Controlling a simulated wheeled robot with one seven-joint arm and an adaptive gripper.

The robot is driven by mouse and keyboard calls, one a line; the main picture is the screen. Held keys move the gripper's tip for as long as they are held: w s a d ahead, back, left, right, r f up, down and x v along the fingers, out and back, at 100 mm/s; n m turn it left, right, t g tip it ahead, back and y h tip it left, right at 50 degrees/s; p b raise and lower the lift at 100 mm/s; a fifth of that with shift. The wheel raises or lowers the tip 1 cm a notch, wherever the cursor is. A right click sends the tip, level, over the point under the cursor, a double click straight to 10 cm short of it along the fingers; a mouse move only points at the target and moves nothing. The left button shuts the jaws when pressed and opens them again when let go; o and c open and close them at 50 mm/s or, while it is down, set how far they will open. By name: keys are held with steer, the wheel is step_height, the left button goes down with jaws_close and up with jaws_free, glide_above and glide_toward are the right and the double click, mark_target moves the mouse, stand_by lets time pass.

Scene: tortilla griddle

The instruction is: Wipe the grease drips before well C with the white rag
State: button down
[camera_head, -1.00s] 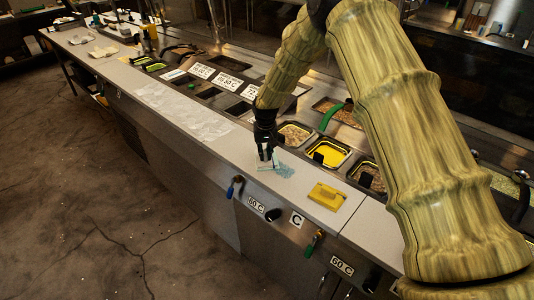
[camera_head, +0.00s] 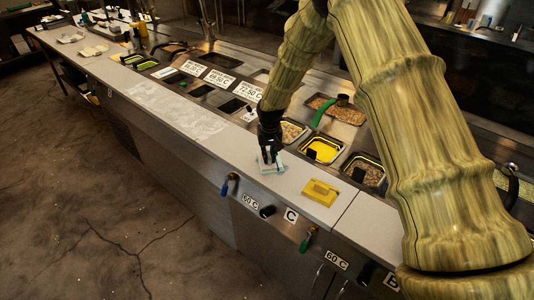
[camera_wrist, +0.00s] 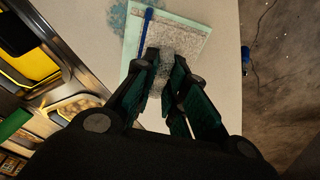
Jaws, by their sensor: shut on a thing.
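The white rag (camera_head: 272,169) lies flat on the pale counter strip in the head view, just under my gripper (camera_head: 268,154). In the wrist view the rag (camera_wrist: 192,42) looks grey-white with pale mint edges and a blue stripe. My gripper (camera_wrist: 165,60) is shut on its raised middle, with fingers pointing down at the counter. A teal speckled patch, apparently the grease drips (camera_wrist: 118,18), shows beside the rag in the wrist view. In the head view the rag and fingers hide most of this patch. The C label (camera_head: 291,215) is on the front panel below.
A yellow block-like item (camera_head: 320,192) sits on the counter to the right. Food wells, one with yellow contents (camera_head: 322,149), line the far side. A green handle (camera_head: 322,110) sticks up there. Knobs and taps jut from the front panel. Counter to the left is mostly clear.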

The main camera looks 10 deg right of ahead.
mark_target(283, 168)
steer(key=shift+s+d+f+p, duration=0.1)
steer(key=shift+s+d+p, duration=0.05)
steer(key=shift+s+d, duration=0.75)
steer(key=shift+s+d+f+p, duration=0.15)
steer(key=shift+s+d, duration=0.45)
steer(key=shift+s, duration=0.5)
steer(key=shift+r, duration=0.1)
steer(key=shift+s+d, duration=0.65)
steer(key=shift+s, duration=0.15)
steer(key=shift+r, duration=0.1)
steer(key=c, duration=1.7)
jaws_free()
steer(key=shift+w, duration=0.1)
